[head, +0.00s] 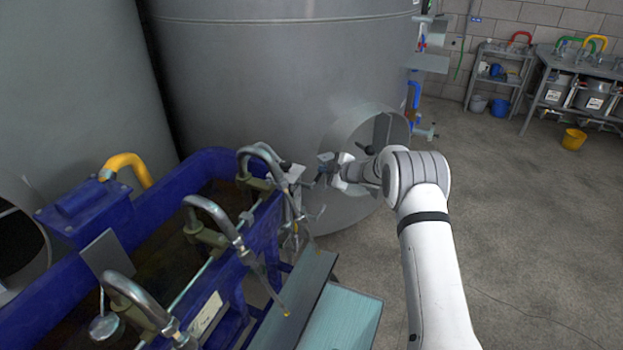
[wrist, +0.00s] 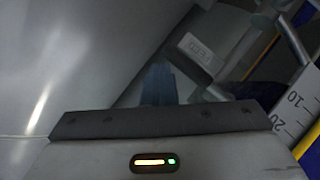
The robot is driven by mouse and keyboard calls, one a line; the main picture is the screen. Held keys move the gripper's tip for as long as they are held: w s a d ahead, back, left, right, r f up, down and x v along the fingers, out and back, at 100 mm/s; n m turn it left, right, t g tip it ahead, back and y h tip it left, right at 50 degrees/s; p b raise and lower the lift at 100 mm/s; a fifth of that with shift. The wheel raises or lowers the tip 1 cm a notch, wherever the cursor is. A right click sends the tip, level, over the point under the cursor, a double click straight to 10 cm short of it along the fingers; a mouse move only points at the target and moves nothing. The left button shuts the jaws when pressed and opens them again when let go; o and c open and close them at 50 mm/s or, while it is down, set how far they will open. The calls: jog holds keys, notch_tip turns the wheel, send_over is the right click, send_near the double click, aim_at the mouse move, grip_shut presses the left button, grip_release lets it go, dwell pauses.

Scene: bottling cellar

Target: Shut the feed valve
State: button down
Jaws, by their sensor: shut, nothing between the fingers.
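I cannot pick out the feed valve with certainty in either view. My gripper (head: 324,166) is at the right end of the blue trough filler (head: 262,222), in front of the large grey tank (head: 270,75). Its fingers are shut and hold nothing. In the wrist view the dark fingers of my gripper (wrist: 158,84) point toward a narrow gap between a smooth grey surface and metal parts. A small pale labelled block (wrist: 195,50) is just right of the fingertips there; I cannot tell whether they touch it.
Curved metal spouts (head: 212,215) stand along the trough, with a teal bench (head: 340,318) below. A round tank opening (head: 372,125) is behind my arm. A ruler scale (wrist: 297,105) is at the wrist view's right.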

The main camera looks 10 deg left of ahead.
jog(key=shift+d+f, duration=0.1)
jog(key=shift+d, duration=0.2)
jog(key=s+d+r+p, duration=0.1)
jog(key=s+d+r, duration=0.1)
jog(key=d+r, duration=0.6)
jog(key=shift+s+d+r, duration=0.15)
jog(key=shift+d+r, duration=0.15)
jog(key=shift+r, duration=0.55)
